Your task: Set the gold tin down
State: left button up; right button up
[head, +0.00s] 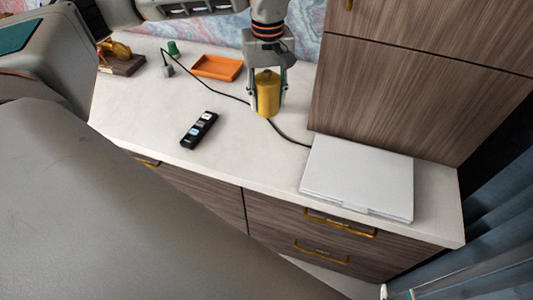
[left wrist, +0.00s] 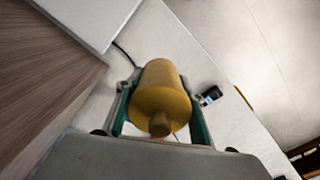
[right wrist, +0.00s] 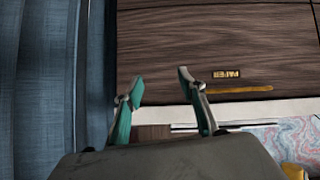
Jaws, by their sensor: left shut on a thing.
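The gold tin (head: 267,96) is a yellow-gold cylinder with a small knob on top, upright over the pale desktop in the head view. My left gripper (head: 267,100) comes down from above with one finger on each side of it and is shut on it. The tin also fills the middle of the left wrist view (left wrist: 161,92), between the teal fingers. I cannot tell whether its base touches the desktop. My right gripper (right wrist: 161,85) is open and empty in the right wrist view, facing wooden cabinet fronts.
An orange tray (head: 217,68) lies left of the tin, and a black remote-like object (head: 199,130) nearer the front edge. A closed pale laptop (head: 358,177) lies to the right. A dark cable (head: 289,136) runs behind and past the tin. Wooden cabinets (head: 400,85) rise at the back right.

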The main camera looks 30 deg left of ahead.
pick_arm(q)
jog(key=shift+w+a+f+n, duration=0.15)
jog(key=shift+a+n, duration=0.2)
jog(key=shift+n, duration=0.25)
jog(key=shift+w+a+f+n, duration=0.15)
jog(key=shift+a+n, duration=0.2)
jog(key=shift+n, duration=0.25)
notch_tip(320, 180, down, 15)
jog(key=shift+a+f+b, duration=0.1)
jog(key=shift+b, duration=0.2)
jog(key=shift+f, duration=2.15)
pick_arm(e)
jog(key=shift+w+a, duration=0.2)
jog(key=shift+a, duration=0.3)
pick_arm(q)
jog(key=shift+f, duration=0.1)
jog(key=o, duration=1.1)
pick_arm(e)
jog(key=shift+f, duration=0.1)
pick_arm(q)
jog(key=shift+w+r, duration=0.1)
jog(key=shift+r, duration=0.25)
notch_tip(320, 180, up, 12)
jog(key=shift+f, duration=0.25)
pick_arm(e)
jog(key=shift+r, duration=0.2)
